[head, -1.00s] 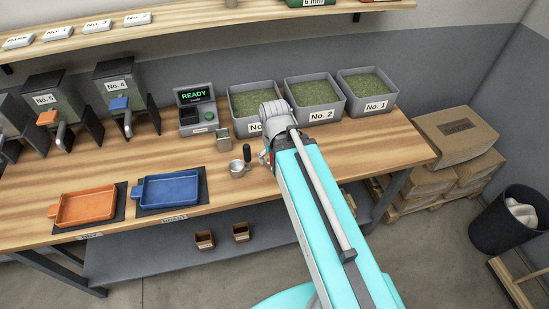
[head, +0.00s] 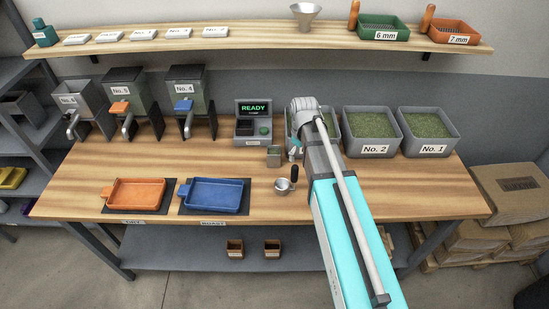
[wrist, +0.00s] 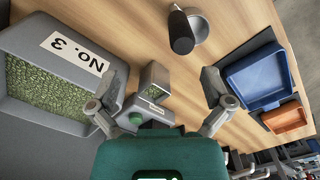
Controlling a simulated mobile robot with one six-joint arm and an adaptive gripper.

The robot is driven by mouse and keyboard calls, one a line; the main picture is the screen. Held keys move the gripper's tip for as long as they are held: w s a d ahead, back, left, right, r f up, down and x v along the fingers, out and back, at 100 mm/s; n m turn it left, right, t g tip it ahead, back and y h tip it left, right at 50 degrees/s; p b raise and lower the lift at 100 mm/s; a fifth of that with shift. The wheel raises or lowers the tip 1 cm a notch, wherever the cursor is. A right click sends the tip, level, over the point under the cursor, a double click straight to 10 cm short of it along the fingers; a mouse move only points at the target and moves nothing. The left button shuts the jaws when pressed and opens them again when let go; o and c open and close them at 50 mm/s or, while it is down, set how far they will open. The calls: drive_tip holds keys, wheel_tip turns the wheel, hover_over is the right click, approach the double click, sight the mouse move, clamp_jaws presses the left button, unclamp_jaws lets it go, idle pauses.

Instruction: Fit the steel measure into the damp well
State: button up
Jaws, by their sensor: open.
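The steel measure (head: 273,156) is a small square steel cup on the bench, just in front of the meter with the READY screen. It shows green beans inside in the wrist view (wrist: 155,76). The damp well (head: 245,129) looks to be the dark square opening in that meter, left of its green button. In the wrist view my gripper (wrist: 160,88) is open, with one finger to each side of the measure's place in the picture. It touches nothing that I can see. In the head view my arm hides most of it, in front of bin No. 3.
A round scoop (head: 284,185) with a black handle stands in front of the measure. Bin No. 3 (wrist: 70,58), bin No. 2 (head: 376,149) and bin No. 1 (head: 432,148) stand right. A blue tray (head: 214,207) and an orange tray (head: 137,207) lie front left.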

drive_tip(key=w+a+r+n, duration=0.1)
drive_tip(key=w+a+n, duration=0.7)
drive_tip(key=w, duration=0.4)
drive_tip(key=shift+w+n+p, duration=0.3)
drive_tip(key=shift+n+p, duration=0.15)
drive_tip(key=shift+n, duration=0.05)
drive_tip(key=shift+f, duration=0.15)
drive_tip(key=b, duration=0.9)
hover_over(274, 151)
drive_tip(key=s, duration=0.2)
wheel_tip(274, 151, down, 8)
drive_tip(key=shift+d+f, duration=0.15)
drive_tip(key=shift+s, duration=0.1)
drive_tip(key=f+b, duration=0.3)
drive_tip(key=shift+s+a+f, duration=0.15)
drive_tip(key=shift+a+f, duration=0.05)
drive_tip(key=shift+a, duration=0.05)
drive_tip(key=shift+f+b, duration=0.9)
drive_tip(key=shift+b, duration=0.05)
